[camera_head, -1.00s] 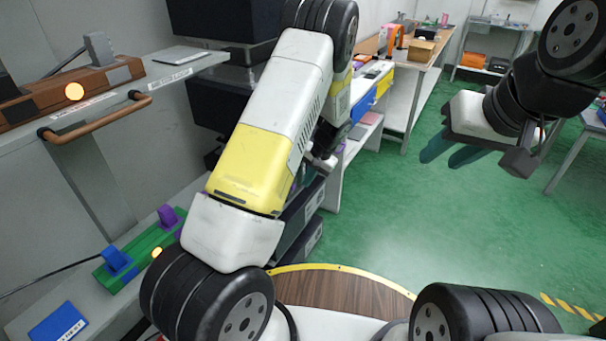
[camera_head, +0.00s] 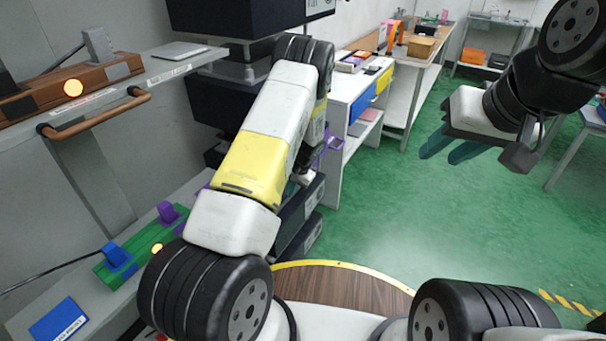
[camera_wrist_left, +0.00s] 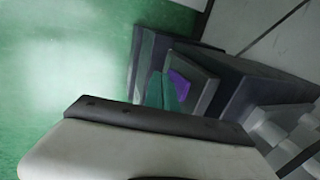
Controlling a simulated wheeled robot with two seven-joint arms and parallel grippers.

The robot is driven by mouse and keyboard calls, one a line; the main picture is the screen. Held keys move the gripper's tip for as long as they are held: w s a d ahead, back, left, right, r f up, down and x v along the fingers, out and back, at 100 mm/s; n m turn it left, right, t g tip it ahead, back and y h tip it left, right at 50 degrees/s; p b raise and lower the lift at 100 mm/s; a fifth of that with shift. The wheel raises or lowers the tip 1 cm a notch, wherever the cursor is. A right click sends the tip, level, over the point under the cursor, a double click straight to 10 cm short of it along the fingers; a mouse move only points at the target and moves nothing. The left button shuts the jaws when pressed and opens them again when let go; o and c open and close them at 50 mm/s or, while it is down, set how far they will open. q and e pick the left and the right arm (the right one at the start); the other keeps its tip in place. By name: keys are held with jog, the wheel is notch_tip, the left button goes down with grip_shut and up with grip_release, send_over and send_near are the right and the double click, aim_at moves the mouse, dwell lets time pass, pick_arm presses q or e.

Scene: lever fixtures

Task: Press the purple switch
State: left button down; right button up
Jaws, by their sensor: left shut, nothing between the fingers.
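The purple switch (camera_head: 168,212) stands upright on a green base (camera_head: 138,252) on the lower shelf at left in the head view. A blue switch (camera_head: 116,256) and a lit yellow lamp (camera_head: 157,249) are on the same base. The base's near right end is partly hidden by my left arm. In the left wrist view, my left gripper's teal fingers (camera_wrist_left: 162,92) are shut and empty, pointing at dark boxes, with a purple patch (camera_wrist_left: 180,86) behind them. In the head view my left arm hides this gripper. My right gripper (camera_head: 440,157) is open and empty above the green floor.
Above the base is an upper shelf with a brown fixture (camera_head: 70,92) and a copper-coloured rail (camera_head: 95,116). A blue labelled plate (camera_head: 58,320) lies on the lower shelf. Dark boxes (camera_head: 300,220) stand behind my left arm. A purple frame-like thing (camera_head: 328,145) shows beside that arm.

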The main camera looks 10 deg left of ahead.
pick_arm(q)
jog(key=shift+w+a+f, duration=0.15)
jog(key=shift+a, duration=0.15)
dwell(0.4)
jog(key=shift+r, duration=0.85)
